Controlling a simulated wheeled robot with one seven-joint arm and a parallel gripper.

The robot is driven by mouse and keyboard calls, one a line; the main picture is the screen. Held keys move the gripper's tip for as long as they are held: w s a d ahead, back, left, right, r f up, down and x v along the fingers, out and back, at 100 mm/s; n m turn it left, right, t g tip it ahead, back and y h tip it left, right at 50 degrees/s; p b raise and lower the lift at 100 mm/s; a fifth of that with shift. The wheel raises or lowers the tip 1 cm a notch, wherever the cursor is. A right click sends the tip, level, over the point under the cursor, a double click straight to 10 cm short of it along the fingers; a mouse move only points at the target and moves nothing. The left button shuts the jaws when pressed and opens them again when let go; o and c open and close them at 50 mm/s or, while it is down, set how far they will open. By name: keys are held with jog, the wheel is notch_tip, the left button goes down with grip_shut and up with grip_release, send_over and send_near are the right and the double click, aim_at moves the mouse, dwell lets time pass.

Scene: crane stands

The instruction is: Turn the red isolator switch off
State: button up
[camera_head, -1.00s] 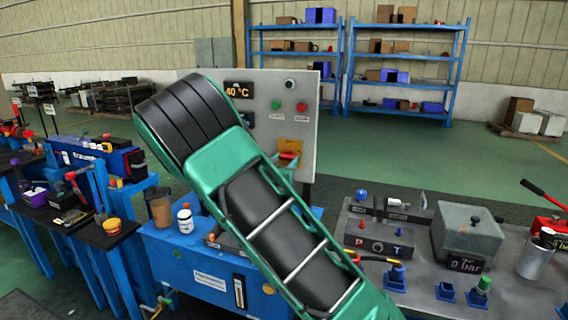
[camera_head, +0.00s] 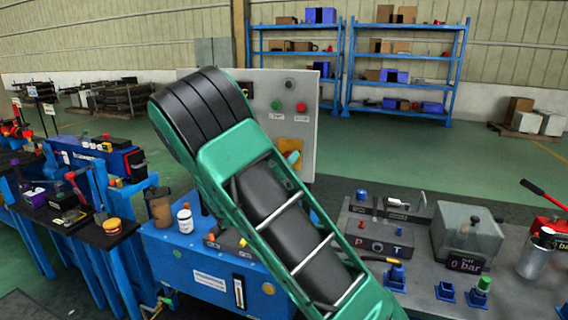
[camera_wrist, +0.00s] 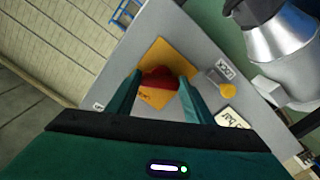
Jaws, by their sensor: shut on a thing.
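The red isolator switch (camera_wrist: 160,74) shows in the wrist view on a yellow plate (camera_wrist: 155,52) fixed to a grey panel. My gripper (camera_wrist: 161,82) has one finger on each side of the red handle and is shut on it. The handle's lower part and its exact angle are hard to make out. In the head view a bit of the yellow plate (camera_head: 290,145) shows beside my green arm, which hides the switch and my fingers.
The panel (camera_head: 302,117) also carries a green button (camera_head: 276,105) and a red button (camera_head: 301,107). A blue tank (camera_head: 185,255) with a white bottle (camera_head: 185,220) stands below. A grey bench (camera_head: 420,285) with fittings lies right.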

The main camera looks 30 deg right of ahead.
jog(key=n, duration=0.6)
jog(key=shift+w+a+n, duration=0.25)
jog(key=shift+a+n, duration=0.05)
jog(key=shift+a, duration=0.1)
jog(key=n, duration=0.5)
jog(key=shift+a, duration=0.1)
jog(key=shift+f+n, duration=0.1)
jog(key=shift+n, duration=0.2)
jog(key=o, duration=1.1)
jog(key=shift+c, duration=0.2)
jog(key=v, duration=1)
jog(key=shift+s, duration=0.25)
jog(key=shift+a, duration=0.15)
